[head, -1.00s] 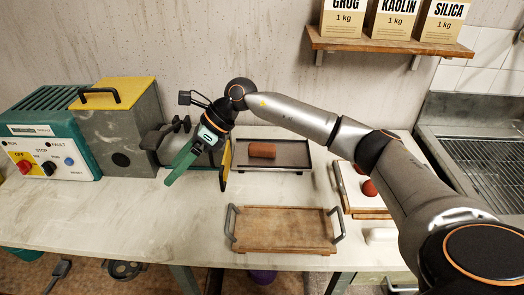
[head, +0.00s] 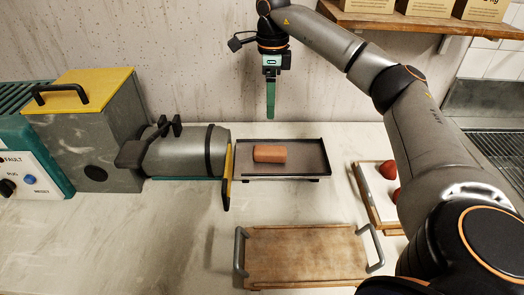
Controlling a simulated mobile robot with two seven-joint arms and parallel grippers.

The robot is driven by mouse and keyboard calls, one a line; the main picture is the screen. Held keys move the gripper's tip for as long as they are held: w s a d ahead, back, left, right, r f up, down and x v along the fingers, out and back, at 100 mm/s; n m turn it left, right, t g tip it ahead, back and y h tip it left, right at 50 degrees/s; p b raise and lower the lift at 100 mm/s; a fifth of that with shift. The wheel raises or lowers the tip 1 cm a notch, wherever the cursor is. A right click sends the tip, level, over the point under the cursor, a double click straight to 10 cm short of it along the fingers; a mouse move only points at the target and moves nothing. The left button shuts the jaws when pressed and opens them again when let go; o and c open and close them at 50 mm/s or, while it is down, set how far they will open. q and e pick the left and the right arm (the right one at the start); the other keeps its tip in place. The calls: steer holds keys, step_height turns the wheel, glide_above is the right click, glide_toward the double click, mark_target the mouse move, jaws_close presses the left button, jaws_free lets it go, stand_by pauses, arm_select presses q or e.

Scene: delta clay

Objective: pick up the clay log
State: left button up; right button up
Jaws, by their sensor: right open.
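The clay log (head: 269,154) is a short reddish-brown cylinder. It lies on its side on a dark shallow tray (head: 304,172) in front of the pug mill's outlet. My right gripper (head: 270,115) hangs above and behind the log, pointing down, with clear space between them. Its green fingers show edge-on, one behind the other, and nothing is seen held in them. My left gripper is not in view.
The grey machine (head: 190,152) with a yellow end plate stands left of the tray. A wooden tray with metal handles (head: 305,258) lies in front. A board (head: 375,205) with red lumps is at right. A shelf with boxes (head: 400,22) is above right.

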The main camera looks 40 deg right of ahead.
step_height(320, 180, down, 2)
steer(key=b, duration=0.3)
glide_above(270, 148)
steer(key=f, duration=0.7)
steer(key=shift+s+f, duration=0.2)
steer(key=shift+f, duration=0.05)
steer(key=shift+w+f+b, duration=0.1)
steer(key=shift+f+b, duration=0.25)
steer(key=shift+f, duration=2.85)
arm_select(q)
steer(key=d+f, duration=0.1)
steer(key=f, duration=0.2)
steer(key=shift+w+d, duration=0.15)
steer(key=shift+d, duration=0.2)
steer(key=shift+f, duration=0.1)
arm_select(e)
steer(key=shift+r, duration=0.1)
jaws_close()
